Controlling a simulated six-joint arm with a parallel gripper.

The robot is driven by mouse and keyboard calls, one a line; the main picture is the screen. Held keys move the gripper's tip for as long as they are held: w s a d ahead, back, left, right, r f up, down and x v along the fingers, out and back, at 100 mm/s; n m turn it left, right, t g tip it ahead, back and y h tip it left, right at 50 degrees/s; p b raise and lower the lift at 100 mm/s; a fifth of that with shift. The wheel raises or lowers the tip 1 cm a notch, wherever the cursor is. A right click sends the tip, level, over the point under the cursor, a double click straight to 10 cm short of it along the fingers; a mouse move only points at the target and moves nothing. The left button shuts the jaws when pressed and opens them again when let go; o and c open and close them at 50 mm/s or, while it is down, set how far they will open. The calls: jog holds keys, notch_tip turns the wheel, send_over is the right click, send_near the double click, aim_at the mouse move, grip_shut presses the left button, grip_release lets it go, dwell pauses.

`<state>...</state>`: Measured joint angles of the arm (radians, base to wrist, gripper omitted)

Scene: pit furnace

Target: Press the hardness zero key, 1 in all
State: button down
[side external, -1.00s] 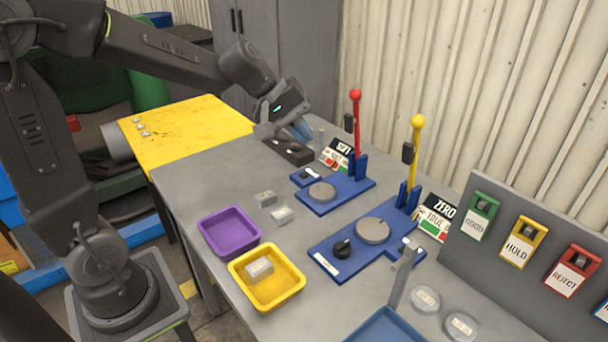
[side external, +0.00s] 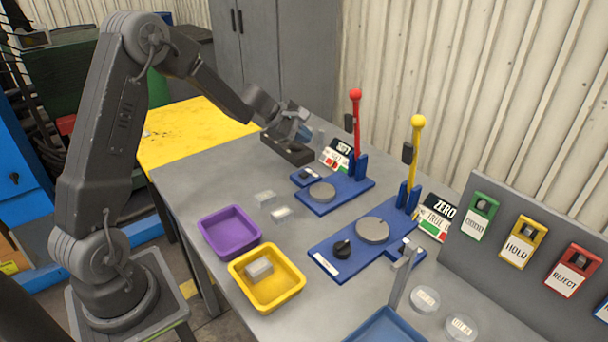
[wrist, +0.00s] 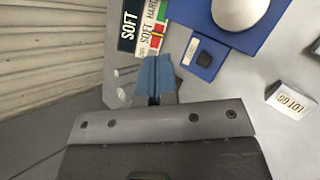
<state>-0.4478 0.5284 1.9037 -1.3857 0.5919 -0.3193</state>
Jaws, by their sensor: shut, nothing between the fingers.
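The red-lever tester has a blue base (side external: 334,200) with a round grey plate (side external: 322,191) and a small dark key (side external: 304,175) at its left end. The key also shows in the wrist view (wrist: 205,59), on a blue tab right of my fingertips. A card reading SOFT (side external: 338,153) stands behind it. My gripper (side external: 305,135) is shut and empty, above the table beyond the SOFT tester, touching neither key.
The red lever (side external: 356,125) and yellow lever (side external: 416,160) stand upright. A purple tray (side external: 216,219), a yellow tray (side external: 243,286) and clear lot blocks (side external: 265,197) are at the table's left. Tagged boxes (side external: 519,248) hang on a panel at right.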

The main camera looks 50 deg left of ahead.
aim_at(304, 175)
jog(key=shift+f, duration=4.4)
jog(key=shift+f, duration=0.4)
jog(key=shift+f, duration=0.4)
jog(key=shift+r, duration=0.8)
